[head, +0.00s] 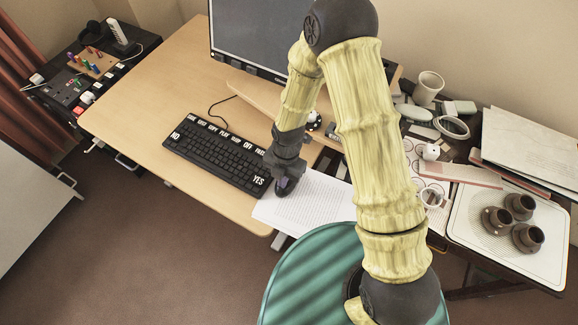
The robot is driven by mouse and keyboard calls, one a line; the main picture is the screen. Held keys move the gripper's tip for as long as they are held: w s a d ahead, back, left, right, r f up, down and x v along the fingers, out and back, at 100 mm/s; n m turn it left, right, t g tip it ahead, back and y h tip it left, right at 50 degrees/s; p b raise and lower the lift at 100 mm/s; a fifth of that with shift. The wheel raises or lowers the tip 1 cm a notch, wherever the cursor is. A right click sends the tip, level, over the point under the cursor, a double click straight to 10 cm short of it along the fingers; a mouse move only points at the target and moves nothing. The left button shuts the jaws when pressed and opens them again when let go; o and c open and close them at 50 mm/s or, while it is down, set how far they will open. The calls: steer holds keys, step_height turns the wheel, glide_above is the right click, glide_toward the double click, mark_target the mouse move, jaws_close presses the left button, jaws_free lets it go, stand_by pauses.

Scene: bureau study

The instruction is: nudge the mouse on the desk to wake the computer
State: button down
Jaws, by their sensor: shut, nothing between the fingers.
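The computer's monitor (245,40) stands at the back of the wooden desk (150,95), and its visible screen is dark grey. My arm hides its right part. My gripper (283,190) is shut and empty, pointing down just off the right end of the black keyboard (215,150), over the edge of a lined paper sheet (315,205). I cannot make out a mouse for certain. A small dark purple patch shows at the gripper's tip, and I cannot tell whether it is part of the gripper or a mouse under it.
A small dark round thing with white spots (313,121) lies behind my gripper, partly covered by my arm. The desk's left part is clear.

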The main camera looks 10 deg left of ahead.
steer(key=shift+w+f+b, duration=0.1)
steer(key=shift+f+b, duration=0.2)
steer(key=shift+f, duration=0.2)
steer(key=shift+d, duration=0.15)
steer(key=shift+f, duration=0.15)
